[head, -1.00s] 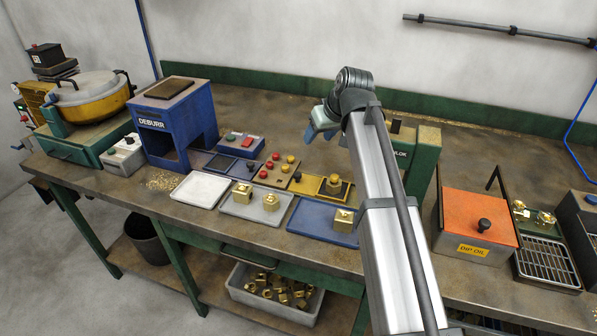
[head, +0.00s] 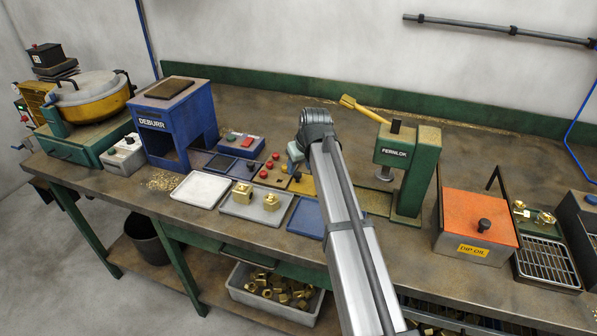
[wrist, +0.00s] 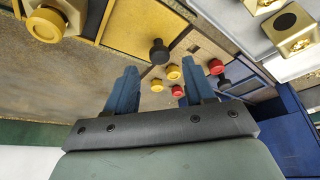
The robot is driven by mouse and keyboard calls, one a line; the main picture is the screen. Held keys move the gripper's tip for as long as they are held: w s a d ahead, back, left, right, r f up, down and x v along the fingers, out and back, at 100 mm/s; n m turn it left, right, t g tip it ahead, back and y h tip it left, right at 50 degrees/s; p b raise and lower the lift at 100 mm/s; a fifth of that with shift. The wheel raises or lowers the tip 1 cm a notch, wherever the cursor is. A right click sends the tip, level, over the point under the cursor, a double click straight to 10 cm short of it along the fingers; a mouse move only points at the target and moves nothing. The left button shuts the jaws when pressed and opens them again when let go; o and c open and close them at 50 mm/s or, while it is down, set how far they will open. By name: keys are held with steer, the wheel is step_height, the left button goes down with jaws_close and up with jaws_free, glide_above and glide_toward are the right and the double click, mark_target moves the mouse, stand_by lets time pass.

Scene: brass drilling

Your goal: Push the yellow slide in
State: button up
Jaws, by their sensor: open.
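The yellow slide (wrist: 140,22) is a flat yellow plate with a black knob (wrist: 160,52) in the wrist view. In the head view only part of the yellow slide (head: 302,186) shows, because my arm covers the rest. My gripper (wrist: 160,68) is open and empty, its two blue fingers spread apart. In the wrist picture the black knob lies just beyond the fingertips, between them; I cannot tell the height gap. In the head view my gripper (head: 293,154) is mostly hidden behind my wrist. A brass part with a yellow round top (wrist: 45,24) sits beside the plate.
A panel with red and yellow knobs (head: 272,168) adjoins the slide. Bare bench lies behind.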

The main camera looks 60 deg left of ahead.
mark_target(298, 174)
steer(key=shift+x, duration=1.85)
steer(key=shift+c, duration=0.5)
jaws_close()
